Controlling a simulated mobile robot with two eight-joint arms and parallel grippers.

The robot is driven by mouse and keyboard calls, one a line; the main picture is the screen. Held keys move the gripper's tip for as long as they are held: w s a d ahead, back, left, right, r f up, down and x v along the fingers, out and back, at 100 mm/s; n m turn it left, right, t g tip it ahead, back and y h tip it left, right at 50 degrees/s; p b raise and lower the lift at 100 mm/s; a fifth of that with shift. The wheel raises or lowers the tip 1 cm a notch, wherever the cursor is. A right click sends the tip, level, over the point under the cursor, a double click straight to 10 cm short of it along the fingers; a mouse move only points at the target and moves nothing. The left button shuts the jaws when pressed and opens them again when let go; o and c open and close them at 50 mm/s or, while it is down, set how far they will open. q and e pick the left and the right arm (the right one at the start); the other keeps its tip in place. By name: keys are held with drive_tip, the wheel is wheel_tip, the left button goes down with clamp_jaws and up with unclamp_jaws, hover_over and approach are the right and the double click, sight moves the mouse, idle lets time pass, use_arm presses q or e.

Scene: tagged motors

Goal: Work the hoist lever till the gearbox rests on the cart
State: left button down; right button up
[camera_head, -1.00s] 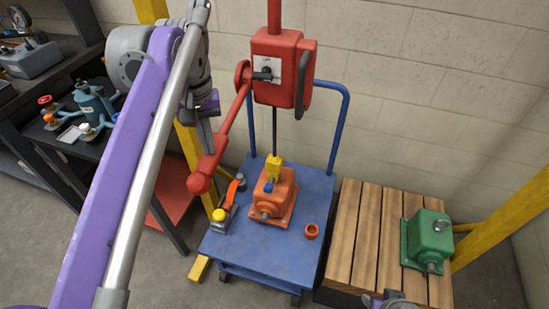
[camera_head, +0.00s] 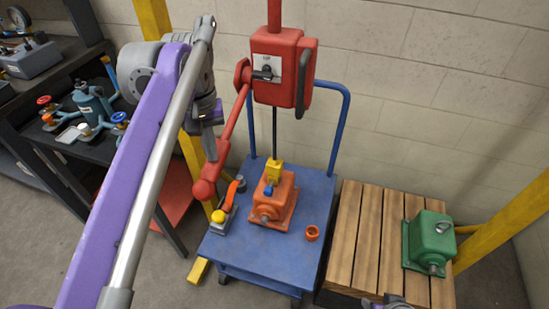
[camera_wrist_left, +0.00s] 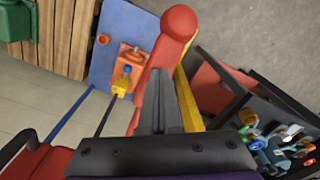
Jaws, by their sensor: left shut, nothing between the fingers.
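The red hoist (camera_head: 280,70) hangs above the blue cart (camera_head: 232,245). Its red hoist lever (camera_head: 226,128) slopes down-left to a rounded end (camera_head: 203,188). The orange gearbox (camera_head: 273,208) is over the cart's top, below the yellow hook block (camera_head: 274,167) on the dark hoist line. I cannot tell whether its base touches the cart. My left gripper (camera_head: 212,148) is shut and empty against or close beside the lever. In the left wrist view the dark fingers (camera_wrist_left: 160,103) overlap the lever (camera_wrist_left: 172,45); contact is unclear. The right gripper's fingers do not show.
A wooden pallet (camera_head: 361,235) with a green gearbox (camera_head: 431,240) stands right of the cart. An orange ring (camera_head: 312,233) and a yellow-knobbed item (camera_head: 219,216) sit on the cart. A dark shelf (camera_head: 60,145) with valve parts is at left. Yellow posts (camera_head: 500,220) flank the area.

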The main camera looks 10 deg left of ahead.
use_arm(q)
wheel_tip(320, 180, up, 16)
drive_tip(key=p, duration=1.2)
drive_tip(key=shift+w+r+p, duration=0.15)
drive_tip(key=shift+r+p, duration=0.05)
drive_tip(key=shift+p, duration=0.2)
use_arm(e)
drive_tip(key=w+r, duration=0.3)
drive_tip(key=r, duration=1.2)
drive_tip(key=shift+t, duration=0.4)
use_arm(q)
drive_tip(key=shift+s, duration=0.2)
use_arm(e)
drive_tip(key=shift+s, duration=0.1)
use_arm(q)
drive_tip(key=shift+w, duration=0.1)
wheel_tip(320, 180, down, 2)
drive_tip(key=shift+f+b, duration=0.1)
drive_tip(key=shift+b, duration=0.45)
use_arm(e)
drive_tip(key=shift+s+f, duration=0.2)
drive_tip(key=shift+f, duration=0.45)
use_arm(q)
drive_tip(key=shift+f, duration=0.15)
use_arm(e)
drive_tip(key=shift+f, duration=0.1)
